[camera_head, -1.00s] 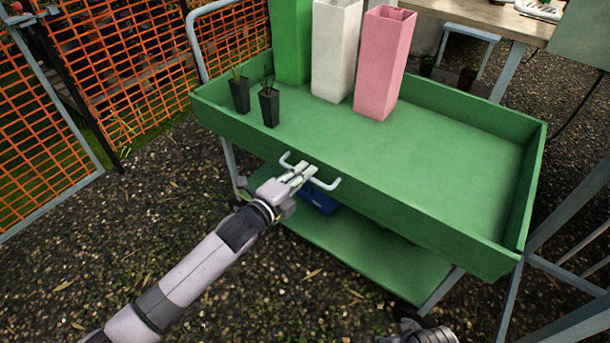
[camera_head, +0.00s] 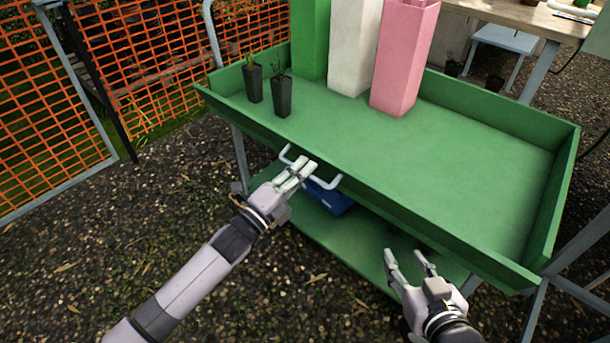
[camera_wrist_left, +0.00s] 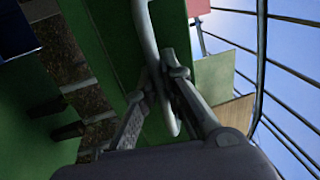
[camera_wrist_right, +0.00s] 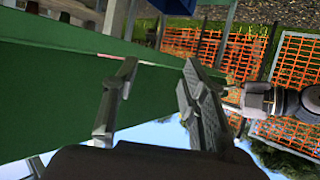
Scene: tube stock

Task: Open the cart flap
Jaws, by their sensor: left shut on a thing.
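The green cart (camera_head: 450,150) has a long front flap (camera_head: 400,205) with a white bar handle (camera_head: 331,184) on its outer side. The flap leans outward at its top, and its outer face is mostly hidden in the head view. My left gripper (camera_head: 304,167) is shut on the handle; the left wrist view shows the white bar (camera_wrist_left: 146,35) between its fingers (camera_wrist_left: 160,95). My right gripper (camera_head: 408,258) is open and empty, in front of and below the flap's right half. In the right wrist view, its fingers (camera_wrist_right: 155,95) are spread near the green panel (camera_wrist_right: 60,95).
Green, white (camera_head: 353,55) and pink (camera_head: 404,60) tall pots stand at the back of the cart top, with two small black pots (camera_head: 282,95) at left. A blue box (camera_head: 333,197) sits on the lower shelf (camera_head: 350,238). Orange fencing (camera_head: 40,120) stands left.

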